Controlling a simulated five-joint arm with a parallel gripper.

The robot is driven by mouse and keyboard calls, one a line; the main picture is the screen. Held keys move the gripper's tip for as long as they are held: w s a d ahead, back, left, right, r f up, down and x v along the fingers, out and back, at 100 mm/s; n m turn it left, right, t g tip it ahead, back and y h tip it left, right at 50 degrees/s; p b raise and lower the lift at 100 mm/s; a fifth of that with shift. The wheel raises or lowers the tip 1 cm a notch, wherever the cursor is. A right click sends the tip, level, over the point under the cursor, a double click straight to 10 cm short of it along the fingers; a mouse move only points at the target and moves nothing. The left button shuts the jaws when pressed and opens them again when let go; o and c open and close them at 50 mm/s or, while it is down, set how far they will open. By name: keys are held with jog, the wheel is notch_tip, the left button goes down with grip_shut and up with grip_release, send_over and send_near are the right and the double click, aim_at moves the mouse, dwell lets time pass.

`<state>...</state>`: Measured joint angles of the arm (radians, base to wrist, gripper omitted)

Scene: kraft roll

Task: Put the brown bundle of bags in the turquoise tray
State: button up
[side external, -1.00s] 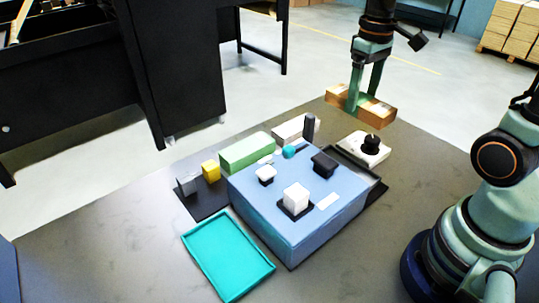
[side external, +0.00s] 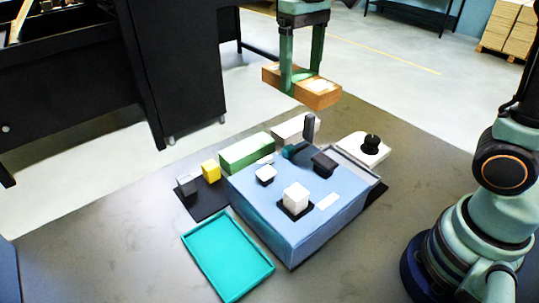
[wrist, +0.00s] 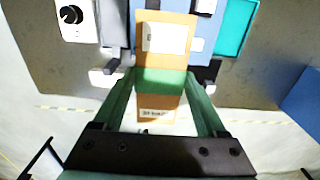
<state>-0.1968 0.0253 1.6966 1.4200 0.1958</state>
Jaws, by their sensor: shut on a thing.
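The brown bundle of bags (side external: 318,93) has a green band around its middle and pale labels. My gripper (side external: 301,84) is shut on it at the band and holds it up in the air, above and behind the blue box. In the wrist view the bundle (wrist: 165,55) lies lengthwise between the fingers of my gripper (wrist: 162,82). The turquoise tray (side external: 228,297) lies empty on the table at the front left, well apart from the bundle. Part of it also shows in the wrist view (wrist: 234,28) at the upper right.
The blue box (side external: 300,236) stands mid-table, with a white block (side external: 296,197) and several small parts on top. Behind it are a green block (side external: 247,153), a yellow block (side external: 211,171) and a white unit with a black knob (side external: 350,148). The front table area is bare.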

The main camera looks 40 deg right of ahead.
jog(key=s+a+f, duration=0.1)
jog(key=s+a, duration=0.2)
jog(key=a, duration=0.8)
jog(key=s+a, duration=0.2)
jog(key=a, duration=0.9)
jog(key=shift+w+a+f, duration=0.1)
jog(key=shift+f, duration=12)
jog(key=shift+f, duration=0.8)
